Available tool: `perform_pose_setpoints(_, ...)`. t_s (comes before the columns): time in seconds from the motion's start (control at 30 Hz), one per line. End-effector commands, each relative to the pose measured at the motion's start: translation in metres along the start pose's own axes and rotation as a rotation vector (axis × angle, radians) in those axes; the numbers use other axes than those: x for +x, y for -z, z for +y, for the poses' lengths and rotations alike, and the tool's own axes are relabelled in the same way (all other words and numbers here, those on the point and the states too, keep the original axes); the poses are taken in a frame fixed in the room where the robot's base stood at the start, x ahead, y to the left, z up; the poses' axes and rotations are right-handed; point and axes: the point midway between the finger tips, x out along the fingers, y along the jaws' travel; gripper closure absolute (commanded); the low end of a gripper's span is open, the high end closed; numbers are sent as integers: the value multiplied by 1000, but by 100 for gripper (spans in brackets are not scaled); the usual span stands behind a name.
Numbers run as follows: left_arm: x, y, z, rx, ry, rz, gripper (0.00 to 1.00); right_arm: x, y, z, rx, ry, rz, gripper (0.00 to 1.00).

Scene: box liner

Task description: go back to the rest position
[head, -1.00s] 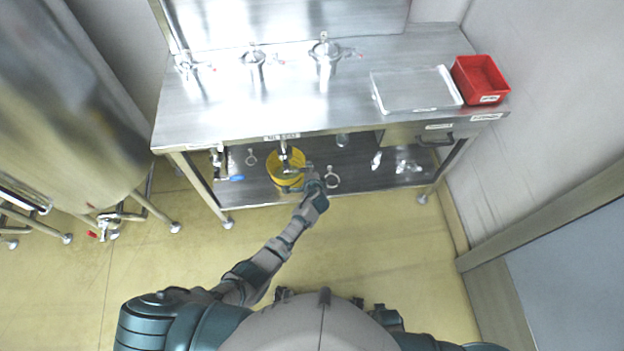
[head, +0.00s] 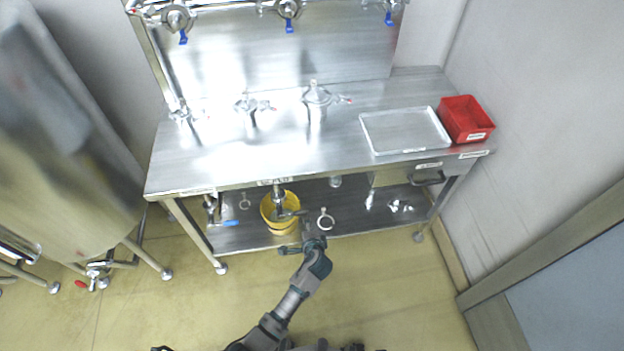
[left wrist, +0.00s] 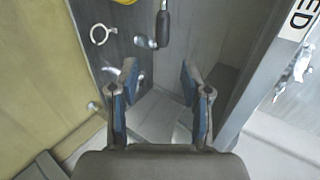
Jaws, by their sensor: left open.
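My left gripper (head: 304,243) is open and empty in the head view, in front of the low shelf's front edge and just below right of the yellow bucket (head: 268,208). Its arm reaches up from the bottom of the picture. In the left wrist view the two blue-padded fingers (left wrist: 157,88) stand apart with nothing between them. My right gripper is in neither view.
The steel bench (head: 225,165) carries a metal tray (head: 405,130) and a red bin (head: 466,119). A ring clamp (head: 325,219) lies on the low shelf, right of the bucket. A large steel tank (head: 60,150) stands left. Floor before the bench is clear.

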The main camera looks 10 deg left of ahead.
Motion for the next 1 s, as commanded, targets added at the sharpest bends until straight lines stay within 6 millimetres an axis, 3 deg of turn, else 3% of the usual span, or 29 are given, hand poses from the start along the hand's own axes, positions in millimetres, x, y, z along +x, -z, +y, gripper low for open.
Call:
perform_pose_setpoints(0.2, 1, -1, 3, -3, -5, 0, 52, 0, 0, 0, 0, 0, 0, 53)
perform_pose_setpoints(0.27, 3, -5, 13, -18, -26, 0, 52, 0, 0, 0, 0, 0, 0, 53)
perform_pose_setpoints(0.33, 6, -15, 38, -58, -78, -1, 52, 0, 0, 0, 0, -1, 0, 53)
perform_pose_setpoints(0.47, 10, -50, 120, -213, -248, -18, 52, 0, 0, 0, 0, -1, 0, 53)
perform_pose_setpoints(0.53, 6, -76, 175, -329, -357, -44, 52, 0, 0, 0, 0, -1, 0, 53)
perform_pose_setpoints(0.7, -25, -142, 296, -641, -591, -163, 52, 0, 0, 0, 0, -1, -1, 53)
perform_pose_setpoints(0.83, -57, -186, 362, -854, -710, -278, 52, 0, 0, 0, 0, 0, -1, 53)
perform_pose_setpoints(0.9, -72, -204, 386, -942, -748, -330, 52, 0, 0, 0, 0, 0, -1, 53)
perform_pose_setpoints(1.0, -86, -221, 406, -1027, -779, -383, 52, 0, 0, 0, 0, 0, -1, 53)
